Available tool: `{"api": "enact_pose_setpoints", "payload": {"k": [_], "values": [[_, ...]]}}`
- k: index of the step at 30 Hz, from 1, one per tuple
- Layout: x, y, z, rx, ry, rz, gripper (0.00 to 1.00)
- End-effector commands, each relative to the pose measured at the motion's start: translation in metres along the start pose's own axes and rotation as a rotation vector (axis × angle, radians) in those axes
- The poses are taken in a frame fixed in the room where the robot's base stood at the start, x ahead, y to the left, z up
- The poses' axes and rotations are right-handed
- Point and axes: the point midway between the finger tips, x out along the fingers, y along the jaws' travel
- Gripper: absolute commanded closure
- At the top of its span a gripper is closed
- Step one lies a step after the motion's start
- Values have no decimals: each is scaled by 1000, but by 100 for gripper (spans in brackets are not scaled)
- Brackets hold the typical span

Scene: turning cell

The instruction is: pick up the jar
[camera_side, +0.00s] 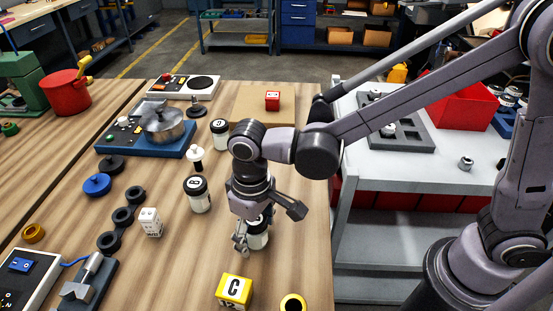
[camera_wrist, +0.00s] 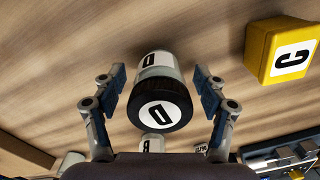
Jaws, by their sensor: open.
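A white jar with a black lid marked D (camera_wrist: 158,100) stands on the wooden table, seen from above in the wrist view. In the side view the same jar (camera_side: 258,238) is partly hidden behind my gripper. My gripper (camera_wrist: 160,98) is open, with one finger on each side of the jar and a gap visible on both sides. In the side view my gripper (camera_side: 252,235) points down at the jar. Another jar marked B (camera_side: 198,194) stands to the left, and a third jar (camera_side: 220,134) stands farther back.
A white block (camera_side: 151,222), dark rings (camera_side: 122,216) and a white-topped piece (camera_side: 196,158) lie left. The table's right edge is close to my gripper.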

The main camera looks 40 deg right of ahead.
Motion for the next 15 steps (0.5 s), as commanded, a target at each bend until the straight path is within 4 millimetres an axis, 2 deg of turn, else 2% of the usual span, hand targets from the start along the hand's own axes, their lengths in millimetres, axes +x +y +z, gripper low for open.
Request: {"api": "enact_pose_setpoints", "payload": {"k": [5,11,12,15], "values": [[0,0,0,0,0,0,27],[0,0,0,0,0,0,85],[0,0,0,0,0,0,89],[0,0,0,0,0,0,89]]}}
